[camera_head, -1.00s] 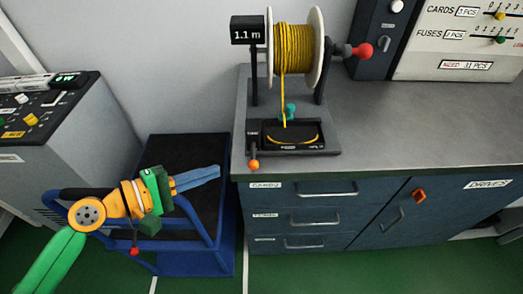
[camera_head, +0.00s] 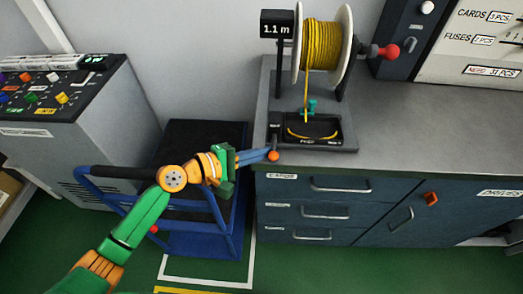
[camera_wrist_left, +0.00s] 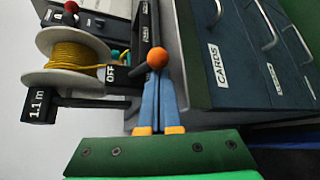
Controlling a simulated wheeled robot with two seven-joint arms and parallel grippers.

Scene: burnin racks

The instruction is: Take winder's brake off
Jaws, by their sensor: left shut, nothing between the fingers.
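The winder stands on the grey counter, with a spool of yellow cord (camera_head: 326,45) between white flanges. A lever with an orange ball knob (camera_head: 273,155) is at the front left corner of its black base (camera_head: 346,146). In the left wrist view the orange knob (camera_wrist_left: 157,57) is straight ahead beside a label reading OFF (camera_wrist_left: 110,73). My left gripper (camera_head: 268,155) is shut and empty, its blue fingertips right at the knob. I cannot tell whether they touch it. The red crank knob (camera_head: 390,51) is at the spool's right. My right gripper is out of view.
A blue cart (camera_head: 178,243) with a dark top stands below my left arm. The drawer cabinet (camera_head: 330,208) lies under the counter. A control console (camera_head: 100,110) is at the left. The counter right of the winder is clear.

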